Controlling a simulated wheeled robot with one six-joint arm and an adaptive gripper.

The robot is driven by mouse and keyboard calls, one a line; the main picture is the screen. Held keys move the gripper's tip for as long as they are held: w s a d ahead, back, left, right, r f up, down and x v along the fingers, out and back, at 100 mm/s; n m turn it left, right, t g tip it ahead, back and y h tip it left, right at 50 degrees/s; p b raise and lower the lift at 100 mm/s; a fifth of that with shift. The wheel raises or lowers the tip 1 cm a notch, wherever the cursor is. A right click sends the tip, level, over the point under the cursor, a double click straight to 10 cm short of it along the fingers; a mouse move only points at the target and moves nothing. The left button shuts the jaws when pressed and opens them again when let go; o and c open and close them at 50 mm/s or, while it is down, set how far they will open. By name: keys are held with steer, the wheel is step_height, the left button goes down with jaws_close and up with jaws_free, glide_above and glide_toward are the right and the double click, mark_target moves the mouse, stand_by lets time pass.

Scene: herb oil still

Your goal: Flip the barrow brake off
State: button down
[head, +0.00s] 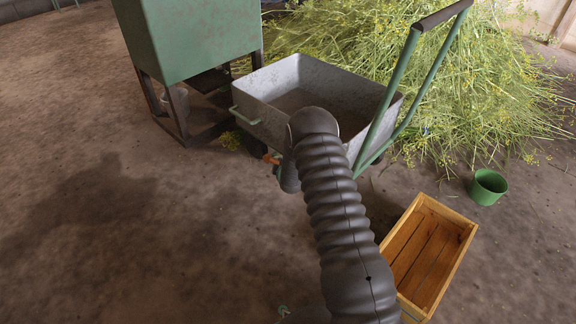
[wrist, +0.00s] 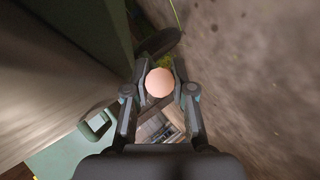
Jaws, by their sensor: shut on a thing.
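The barrow (head: 285,88) is a grey metal tray on a green frame with a long push handle (head: 405,75); it stands beyond my arm in the head view. In the wrist view my gripper (wrist: 160,76) is shut on a round, pale orange knob (wrist: 160,83), which I take to be the end of the brake lever. A small orange part (head: 271,158) shows low by the barrow, beside my arm. My arm hides the gripper in the head view. The lever's shaft and its angle cannot be made out. A dark wheel (wrist: 158,43) shows past the fingertips.
A green box on a dark stand (head: 190,40) is close behind and left of the barrow. A heap of cut yellow-flowered herb (head: 480,75) lies behind right. A wooden crate (head: 467,240) and a green bucket (head: 488,187) stand at right. The floor at left is clear.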

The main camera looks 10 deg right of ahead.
steer(key=c, duration=1)
jaws_free()
steer(key=shift+s, duration=0.15)
steer(key=v, duration=1.2)
